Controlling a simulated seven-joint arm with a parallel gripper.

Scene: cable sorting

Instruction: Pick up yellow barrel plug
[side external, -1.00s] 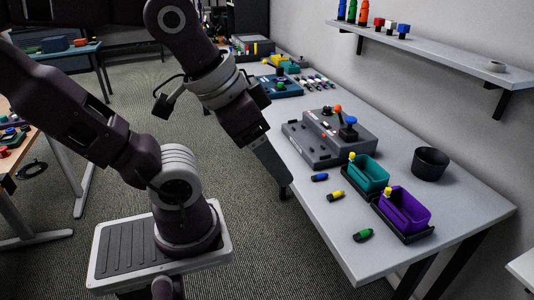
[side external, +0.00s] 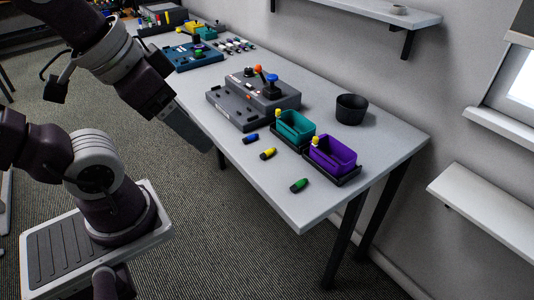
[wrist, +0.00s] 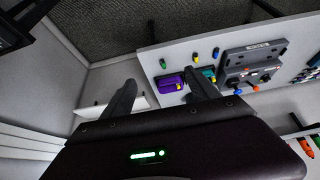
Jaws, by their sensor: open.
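The yellow barrel plug (side external: 268,153) lies on the light grey table, between a blue plug (side external: 250,138) and a green plug (side external: 299,185). In the wrist view the yellow plug (wrist: 195,57) is small and lies beyond the fingers, again between the green and blue plugs. My gripper (side external: 204,146) is left of the plugs, by the table's near edge, pointing down and to the right. In the wrist view my gripper (wrist: 162,82) has its two dark fingers spread wide apart with nothing between them touching. It is well clear of the yellow plug.
A teal bin (side external: 296,127) and a purple bin (side external: 333,155) stand behind the plugs, each with a small yellow piece beside it. A grey joystick console (side external: 235,107) stands left of them, and a black cup (side external: 351,109) behind.

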